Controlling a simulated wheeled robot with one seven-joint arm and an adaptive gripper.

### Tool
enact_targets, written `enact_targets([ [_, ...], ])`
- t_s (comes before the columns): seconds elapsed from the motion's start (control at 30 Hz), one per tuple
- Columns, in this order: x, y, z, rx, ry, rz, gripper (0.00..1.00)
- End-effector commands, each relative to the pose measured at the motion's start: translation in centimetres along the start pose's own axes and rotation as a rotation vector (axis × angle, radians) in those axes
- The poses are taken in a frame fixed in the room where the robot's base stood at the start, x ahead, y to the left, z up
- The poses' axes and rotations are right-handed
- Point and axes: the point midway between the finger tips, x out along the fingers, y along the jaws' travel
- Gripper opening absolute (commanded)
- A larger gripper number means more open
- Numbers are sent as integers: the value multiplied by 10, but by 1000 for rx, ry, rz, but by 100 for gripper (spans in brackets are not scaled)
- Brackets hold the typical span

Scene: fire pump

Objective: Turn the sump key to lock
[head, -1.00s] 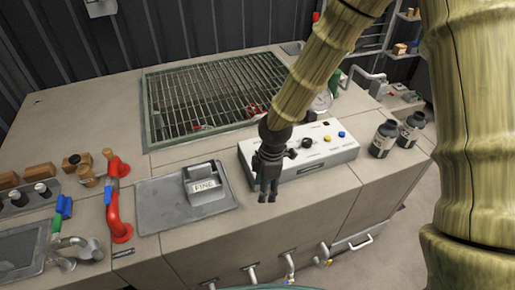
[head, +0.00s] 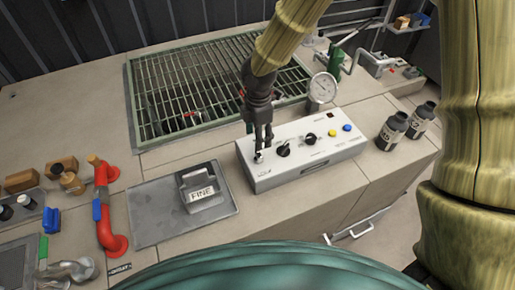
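A white control box (head: 318,160) stands on the counter, with a small key switch (head: 259,158) at the left end of its top. This is probably the sump key; its label is too small to read. My gripper (head: 262,147) points down just over this switch, its dark fingertips at or very near it. The two fingers show as close-set dark strips. I cannot tell whether they grip the key or only stand around it. The key's angle is also too small to tell.
A green-framed grate (head: 190,95) lies behind left.

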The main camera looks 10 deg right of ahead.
Motion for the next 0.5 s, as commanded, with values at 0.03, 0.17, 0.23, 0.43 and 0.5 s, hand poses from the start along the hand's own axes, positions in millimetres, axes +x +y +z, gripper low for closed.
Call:
enact_targets([
  [0.03,5,0,0,-1,-1,-2,54],
  [0.17,22,0,0,-2,-1,-3,54],
  [0.23,31,0,0,-2,-1,-2,54],
  [0.43,57,-1,-1,-2,0,-2,54],
  [0.5,65,-1,0,-4,-1,-2,54],
])
